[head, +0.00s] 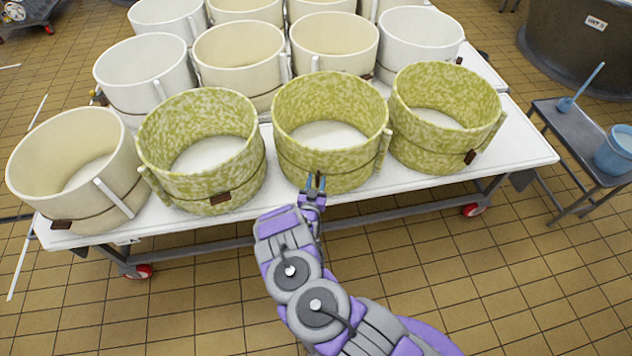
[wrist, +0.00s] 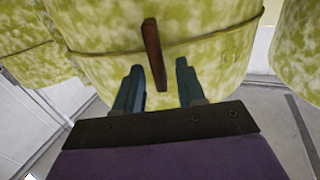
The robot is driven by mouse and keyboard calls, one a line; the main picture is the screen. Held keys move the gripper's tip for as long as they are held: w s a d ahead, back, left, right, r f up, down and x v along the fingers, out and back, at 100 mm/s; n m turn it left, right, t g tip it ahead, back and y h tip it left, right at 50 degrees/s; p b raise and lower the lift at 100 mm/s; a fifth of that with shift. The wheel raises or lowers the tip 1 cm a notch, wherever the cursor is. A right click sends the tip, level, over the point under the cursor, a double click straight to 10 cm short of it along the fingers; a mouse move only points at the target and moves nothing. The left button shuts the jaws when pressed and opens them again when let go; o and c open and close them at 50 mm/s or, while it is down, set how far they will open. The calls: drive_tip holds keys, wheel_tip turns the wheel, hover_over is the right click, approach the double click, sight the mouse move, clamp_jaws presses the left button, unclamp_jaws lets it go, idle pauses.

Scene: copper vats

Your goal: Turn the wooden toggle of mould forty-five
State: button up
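A green-mottled mould (head: 332,130) stands in the middle of the front row on the white table, with a thin cord around it. In the wrist view the same kind of green-mottled wall (wrist: 215,45) fills the upper part. A brown wooden toggle (wrist: 154,55) hangs on its cord, slightly tilted. My gripper (wrist: 160,88) is open, with one dark finger on each side of the toggle's lower end. Whether the fingers touch it I cannot tell. No number is readable on the moulds.
Green-mottled moulds stand close on the left (head: 203,150) and right (head: 445,115), each with a brown toggle. Cream and white moulds fill the rows behind. The white table (head: 505,150) has a bare front strip. A side bench (head: 575,135) with a blue bucket (head: 614,150) is at right.

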clamp_jaws()
drive_tip(key=shift+a+n, duration=0.1)
drive_tip(key=shift+n, duration=0.2)
drive_tip(key=n, duration=0.5)
drive_tip(key=a+n, duration=0.1)
drive_tip(key=n, duration=0.2)
drive_tip(key=shift+w+a+f, duration=0.1)
drive_tip(key=shift+f, duration=0.15)
drive_tip(key=n, duration=0.3)
drive_tip(key=n+b, duration=0.1)
drive_tip(key=shift+a+f+n, duration=0.2)
drive_tip(key=shift+f+n, duration=0.1)
drive_tip(key=shift+n, duration=0.1)
drive_tip(key=shift+a+f+n+b, duration=0.1)
drive_tip(key=shift+f+n+b, duration=0.15)
drive_tip(key=shift+n, duration=0.9)
drive_tip(key=shift+f+n+b, duration=0.15)
drive_tip(key=shift+n+b, duration=0.15)
drive_tip(key=shift+n, duration=0.85)
